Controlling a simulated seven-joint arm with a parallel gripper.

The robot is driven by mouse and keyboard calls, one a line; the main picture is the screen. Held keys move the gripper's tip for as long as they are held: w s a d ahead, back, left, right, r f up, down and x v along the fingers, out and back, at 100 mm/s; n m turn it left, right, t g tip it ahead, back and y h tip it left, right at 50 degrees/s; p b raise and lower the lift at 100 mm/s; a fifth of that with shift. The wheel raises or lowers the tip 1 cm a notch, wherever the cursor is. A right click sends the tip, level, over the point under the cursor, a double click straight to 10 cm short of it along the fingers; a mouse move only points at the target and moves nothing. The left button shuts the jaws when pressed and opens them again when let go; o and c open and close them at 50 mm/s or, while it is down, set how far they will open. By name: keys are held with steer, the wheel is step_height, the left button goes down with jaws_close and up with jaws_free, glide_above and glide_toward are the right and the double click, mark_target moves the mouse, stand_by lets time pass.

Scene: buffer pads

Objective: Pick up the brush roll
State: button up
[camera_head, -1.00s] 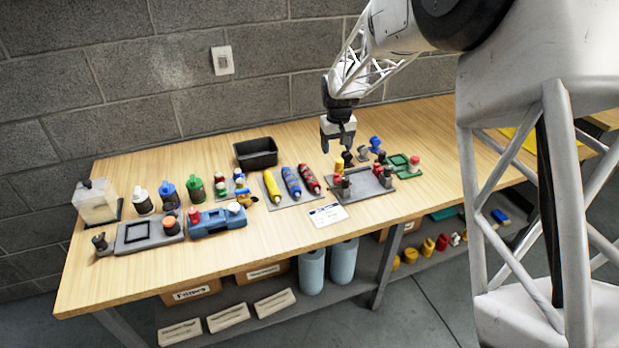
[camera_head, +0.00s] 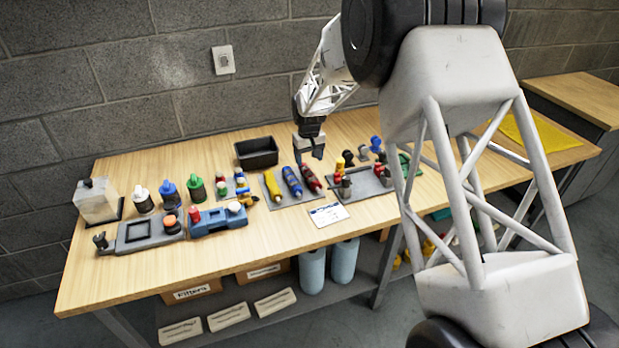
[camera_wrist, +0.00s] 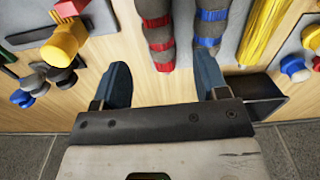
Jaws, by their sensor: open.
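Three rolls lie side by side on a grey pad (camera_head: 287,203): a yellow one (camera_head: 272,188), a blue-and-grey one (camera_head: 292,182) and a red-and-grey one (camera_head: 311,180). I cannot tell which is called the brush roll. My gripper (camera_head: 308,157) is open and empty at the far ends of the blue and red rolls. In the wrist view, the red roll (camera_wrist: 157,38) points into the gap between my open fingers (camera_wrist: 163,78). The right finger overlaps the line of the blue roll (camera_wrist: 209,28). The yellow roll (camera_wrist: 262,32) lies farther right.
A black bin (camera_head: 257,153) stands behind the rolls. Several bottles and a blue holder (camera_head: 216,220) are at left. A grey tray (camera_head: 368,188) with small parts is close at right. A white label card (camera_head: 328,214) lies in front. My arm hides part of the table's right side.

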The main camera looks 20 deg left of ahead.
mark_target(309, 173)
steer(key=shift+f, duration=1.1)
steer(key=shift+d+f, duration=0.2)
steer(key=shift+f, duration=2.4)
steer(key=c, duration=1.1)
steer(key=shift+r, duration=0.2)
